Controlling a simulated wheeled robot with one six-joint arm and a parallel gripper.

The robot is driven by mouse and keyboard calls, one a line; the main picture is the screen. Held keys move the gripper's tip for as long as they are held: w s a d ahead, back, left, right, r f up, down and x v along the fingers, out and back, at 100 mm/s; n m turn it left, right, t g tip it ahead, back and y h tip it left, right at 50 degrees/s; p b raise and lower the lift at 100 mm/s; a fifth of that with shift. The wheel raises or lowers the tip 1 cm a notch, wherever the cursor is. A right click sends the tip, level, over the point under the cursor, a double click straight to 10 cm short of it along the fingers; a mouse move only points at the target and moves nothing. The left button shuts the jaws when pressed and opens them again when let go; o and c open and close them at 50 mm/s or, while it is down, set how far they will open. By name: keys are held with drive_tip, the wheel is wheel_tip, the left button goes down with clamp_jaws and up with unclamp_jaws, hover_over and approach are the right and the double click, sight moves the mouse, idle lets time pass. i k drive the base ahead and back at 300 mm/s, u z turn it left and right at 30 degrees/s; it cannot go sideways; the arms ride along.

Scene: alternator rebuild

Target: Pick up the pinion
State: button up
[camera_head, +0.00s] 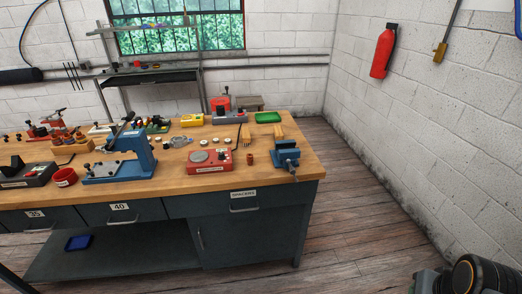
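I cannot tell for sure which part is the pinion; the parts on the wooden workbench (285,171) are small in this view. Several small pale round metal parts, one of them a small ring (204,142), lie near the bench's middle right. A small reddish-brown cylinder (250,158) stands to the right of a red fixture (209,160) with a round grey disc on top. My gripper is not in view. Only a dark piece of my arm shows at the bottom right corner, well apart from the bench.
A blue vise (286,157) sits at the bench's right front corner. A blue press (130,155) stands left of the red fixture. A green tray (268,117) and a yellow meter (192,120) are at the back. The wooden floor (345,205) right of the bench is clear.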

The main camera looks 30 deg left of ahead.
sight(250, 157)
drive_tip(key=u, duration=0.3)
drive_tip(key=i, duration=0.8)
drive_tip(key=u, duration=1.35)
drive_tip(key=i, duration=0.6)
drive_tip(key=u, duration=0.6)
